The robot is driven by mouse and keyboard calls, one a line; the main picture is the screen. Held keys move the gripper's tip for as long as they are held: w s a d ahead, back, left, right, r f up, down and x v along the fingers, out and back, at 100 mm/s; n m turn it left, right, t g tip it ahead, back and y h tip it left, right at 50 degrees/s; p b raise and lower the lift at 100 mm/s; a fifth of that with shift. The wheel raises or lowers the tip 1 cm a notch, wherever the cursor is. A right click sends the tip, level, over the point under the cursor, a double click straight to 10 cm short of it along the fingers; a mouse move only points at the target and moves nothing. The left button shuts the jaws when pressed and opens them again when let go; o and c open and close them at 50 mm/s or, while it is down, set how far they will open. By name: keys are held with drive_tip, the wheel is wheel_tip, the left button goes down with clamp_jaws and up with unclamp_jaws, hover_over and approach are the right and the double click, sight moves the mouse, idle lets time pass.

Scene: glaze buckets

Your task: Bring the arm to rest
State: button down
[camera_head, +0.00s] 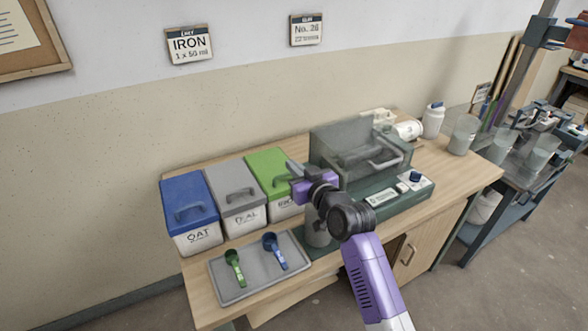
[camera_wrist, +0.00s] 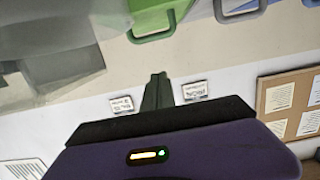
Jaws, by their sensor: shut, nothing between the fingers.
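My gripper (camera_head: 291,167) is raised above the wooden bench, in front of the green-lidded bin and left of the clear-covered balance. Its purple body and my arm cover part of that bin and of the bench. In the wrist view my gripper's fingers (camera_wrist: 158,80) are together, with nothing between them. The fingers point toward the wall, and that view is upside down.
A blue-lidded bin (camera_head: 188,200), a grey-lidded bin (camera_head: 237,190) and the green-lidded bin (camera_head: 270,163) stand in a row. A grey tray (camera_head: 220,268) holds a green scoop (camera_head: 235,262) and a blue scoop (camera_head: 273,247). The balance (camera_head: 380,200) stands right.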

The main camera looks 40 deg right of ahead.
drive_tip(key=f+b+v, duration=0.1)
drive_tip(key=v, duration=0.7)
drive_tip(key=shift+s, duration=0.35)
drive_tip(key=shift+a+f, duration=0.1)
drive_tip(key=shift+f, duration=0.05)
drive_tip(key=shift+r, duration=0.25)
drive_tip(key=s+a+f+n+y, duration=0.1)
drive_tip(key=s+a, duration=0.6)
drive_tip(key=s, duration=0.4)
drive_tip(key=s+a+f+n+y, duration=0.1)
drive_tip(key=s+a+f+y, duration=0.1)
drive_tip(key=s+a, duration=0.5)
drive_tip(key=s+a+f+n+g+y, duration=0.1)
drive_tip(key=s+a, duration=0.7)
drive_tip(key=s, duration=0.8)
drive_tip(key=shift+f+y, duration=0.3)
drive_tip(key=shift+f, duration=0.35)
